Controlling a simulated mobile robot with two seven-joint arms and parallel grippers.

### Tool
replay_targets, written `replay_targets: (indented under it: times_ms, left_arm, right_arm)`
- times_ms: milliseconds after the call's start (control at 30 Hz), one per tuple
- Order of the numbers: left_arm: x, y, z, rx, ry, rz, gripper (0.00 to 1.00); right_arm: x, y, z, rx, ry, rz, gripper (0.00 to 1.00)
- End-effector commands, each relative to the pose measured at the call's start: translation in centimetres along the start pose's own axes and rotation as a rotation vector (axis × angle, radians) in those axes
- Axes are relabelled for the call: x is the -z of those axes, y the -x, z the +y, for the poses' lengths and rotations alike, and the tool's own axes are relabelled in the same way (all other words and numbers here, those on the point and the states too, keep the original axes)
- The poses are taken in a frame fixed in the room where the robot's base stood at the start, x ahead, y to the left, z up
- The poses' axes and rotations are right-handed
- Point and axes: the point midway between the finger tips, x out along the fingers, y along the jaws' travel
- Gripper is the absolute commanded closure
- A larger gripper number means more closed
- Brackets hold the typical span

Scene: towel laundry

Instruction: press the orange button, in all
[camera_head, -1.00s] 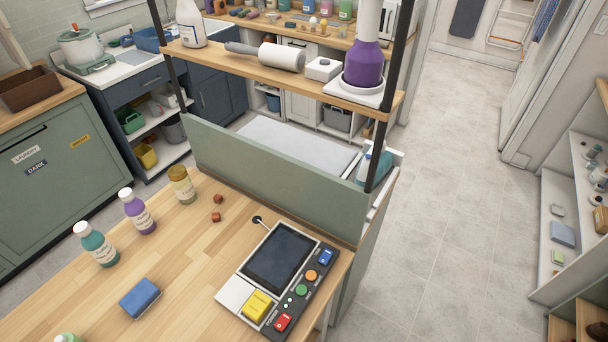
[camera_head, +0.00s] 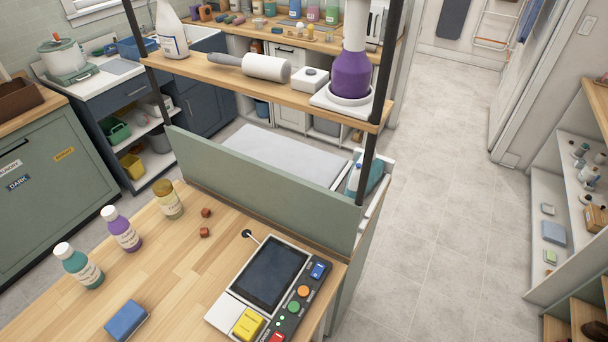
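The orange button (camera_head: 303,291) is a round button on the dark strip along the right side of a control panel (camera_head: 226,316). The panel lies at the right end of the wooden table. On the same strip are a blue button (camera_head: 318,270) above it, a green button (camera_head: 294,306) below it, and a red button (camera_head: 277,337) cut by the bottom edge. A large yellow button (camera_head: 249,323) sits to the left, under a dark screen (camera_head: 269,272). Neither of my grippers is in view.
Bottles (camera_head: 78,265) stand at the left of the wooden table (camera_head: 160,275), with a blue sponge (camera_head: 125,320) and two small red-brown cubes (camera_head: 205,232). A green divider (camera_head: 260,195) and a shelf (camera_head: 220,68) rise behind. Floor at right is clear.

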Motion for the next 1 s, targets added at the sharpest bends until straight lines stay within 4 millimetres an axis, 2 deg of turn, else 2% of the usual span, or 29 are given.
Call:
replay_targets:
  times_ms: [67,800,1000]
  left_arm:
    - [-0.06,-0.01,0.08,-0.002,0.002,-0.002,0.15]
    - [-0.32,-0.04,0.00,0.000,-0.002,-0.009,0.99]
    - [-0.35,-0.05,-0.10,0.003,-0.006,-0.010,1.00]
  right_arm:
    - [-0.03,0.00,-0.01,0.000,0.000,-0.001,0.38]
    - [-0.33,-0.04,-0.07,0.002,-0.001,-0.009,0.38]
    - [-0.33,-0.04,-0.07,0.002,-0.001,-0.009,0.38]
